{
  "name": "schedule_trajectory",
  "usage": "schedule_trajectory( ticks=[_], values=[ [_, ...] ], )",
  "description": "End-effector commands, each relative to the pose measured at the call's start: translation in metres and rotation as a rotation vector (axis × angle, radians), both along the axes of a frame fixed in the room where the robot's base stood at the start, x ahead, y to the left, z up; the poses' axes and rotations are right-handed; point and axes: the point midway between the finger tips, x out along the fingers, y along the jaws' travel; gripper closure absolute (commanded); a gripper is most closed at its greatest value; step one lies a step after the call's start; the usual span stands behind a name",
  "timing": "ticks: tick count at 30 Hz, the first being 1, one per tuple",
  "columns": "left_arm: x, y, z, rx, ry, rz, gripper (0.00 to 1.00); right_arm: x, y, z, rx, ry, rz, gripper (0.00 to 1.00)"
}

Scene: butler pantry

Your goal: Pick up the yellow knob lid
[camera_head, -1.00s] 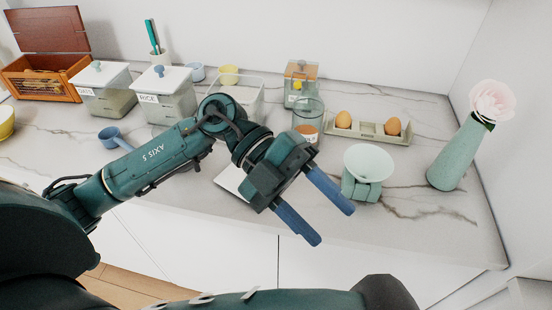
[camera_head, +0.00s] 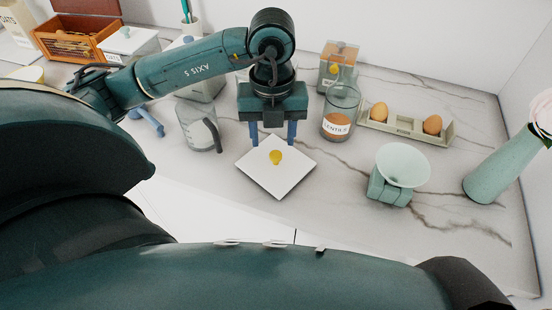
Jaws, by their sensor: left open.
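The yellow knob lid (camera_head: 268,179) is a flat white square with a small yellow knob (camera_head: 276,157) in its middle. It lies on the marble counter near the front edge, knob up, in the middle of the head view. My left gripper (camera_head: 272,136) is open, pointing down, just behind the knob in the picture. Its two blue fingers are spread at the lid's far corner, with nothing between them that I can see. I cannot tell whether the fingertips touch the lid. My right gripper is not in view.
A glass measuring jug (camera_head: 199,133) stands left of the lid. A lentils jar (camera_head: 338,118) is at its right. A mint scale (camera_head: 401,168), an egg tray (camera_head: 408,126) and a green vase (camera_head: 500,168) are farther right. Bare counter lies between lid and scale.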

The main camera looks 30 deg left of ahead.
Motion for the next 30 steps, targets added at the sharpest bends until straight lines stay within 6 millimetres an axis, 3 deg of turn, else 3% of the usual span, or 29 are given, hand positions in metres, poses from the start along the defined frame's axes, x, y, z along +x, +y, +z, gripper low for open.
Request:
schedule_trajectory(
  ticks=[5, 13, 22, 30],
  values=[
    [0.002, 0.0, -0.012, -0.001, 0.003, 0.002, 0.5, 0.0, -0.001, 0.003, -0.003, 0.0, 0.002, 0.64],
    [0.008, -0.001, -0.05, 0.0, 0.002, -0.001, 0.5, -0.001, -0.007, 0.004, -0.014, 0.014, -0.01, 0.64],
    [0.008, -0.001, -0.056, -0.002, 0.0, -0.001, 0.5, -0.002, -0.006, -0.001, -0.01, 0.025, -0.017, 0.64],
    [0.008, -0.001, -0.056, -0.002, 0.0, -0.001, 0.71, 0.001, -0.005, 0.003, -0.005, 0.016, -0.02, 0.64]
  ],
)
